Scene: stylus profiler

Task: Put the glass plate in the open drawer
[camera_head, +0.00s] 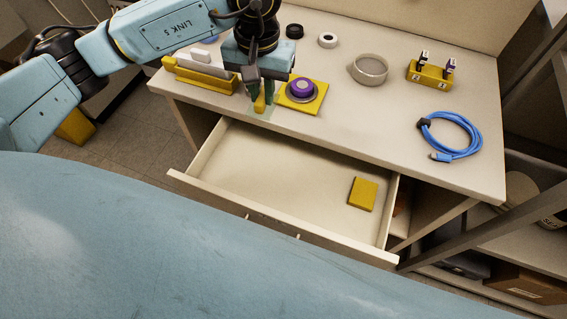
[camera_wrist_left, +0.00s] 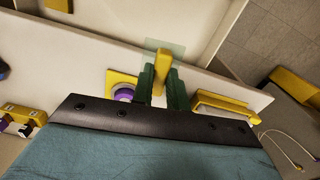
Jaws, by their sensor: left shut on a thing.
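The glass plate (camera_wrist_left: 178,54) is a thin, clear greenish sheet with a yellow grip piece (camera_wrist_left: 161,72) at its middle. My left gripper (camera_head: 260,100) is shut on that yellow piece, and its green fingers show on either side of it in the left wrist view (camera_wrist_left: 161,88). In the head view the plate (camera_head: 268,112) is faint, by the table's front edge above the back left of the drawer. The open drawer (camera_head: 270,172) is pulled out below the tabletop. My right gripper is not in view.
A yellow block (camera_head: 363,194) lies at the drawer's right end; the rest of its floor is clear. On the table (camera_head: 425,170) are a yellow plate with a purple-topped disc (camera_head: 302,89), a yellow-and-white rack (camera_head: 203,76), a round dish (camera_head: 369,69) and a blue cable (camera_head: 455,137).

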